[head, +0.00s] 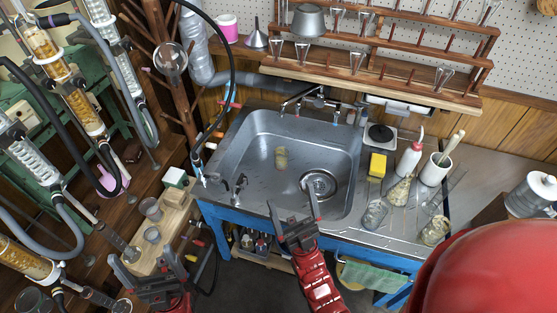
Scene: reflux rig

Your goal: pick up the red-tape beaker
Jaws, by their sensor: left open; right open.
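I cannot make out red tape on any beaker at this size. Two small grey-looking glass vessels, one further back (151,208) and one nearer (152,235), stand on a light wooden board at the left. A clear beaker (375,214) and a yellowish glass vessel (435,231) stand on the counter right of the sink. A yellowish vessel (281,158) is in the sink. My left gripper (140,253) is open and empty, at the near end of the wooden board. My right gripper (291,205) is open and empty, over the sink's front edge.
The metal sink (255,135) has a faucet at the back. Glass columns and hoses fill the left. A wooden rack (400,62) hangs behind. A red rounded shape covers the lower right.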

